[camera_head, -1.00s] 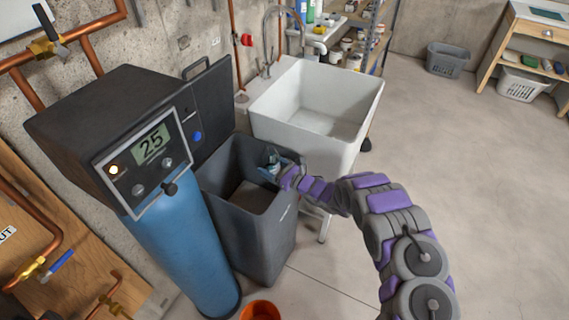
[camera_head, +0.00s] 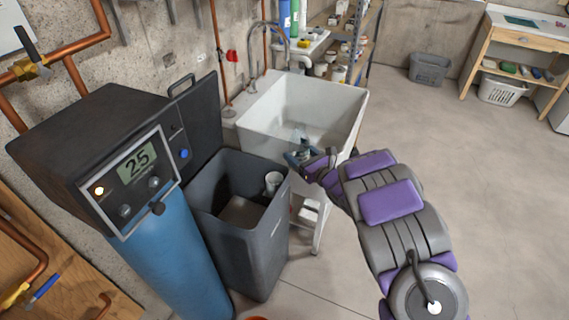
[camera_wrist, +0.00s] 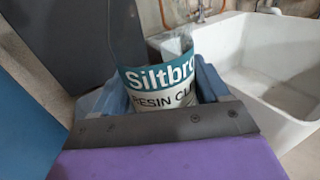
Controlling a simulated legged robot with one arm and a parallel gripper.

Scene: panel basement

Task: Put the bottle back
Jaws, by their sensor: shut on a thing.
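My gripper (camera_head: 303,153) is shut on a bottle (camera_wrist: 160,82) with a teal and white label reading "Siltbro" and "Resin Cl…", the rest cut off. In the wrist view the bottle's label shows between my blue fingers. In the head view the bottle (camera_head: 301,140) looks small and partly transparent, held in front of the sink's near wall. My gripper is just right of the open dark grey bin (camera_head: 262,240).
The white utility sink (camera_head: 330,140) stands behind my gripper. The blue softener tank (camera_head: 175,255) with its "25" display is at left. A white tube (camera_head: 273,183) stands inside the bin. A shelf with several containers (camera_head: 340,60) is at the back.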

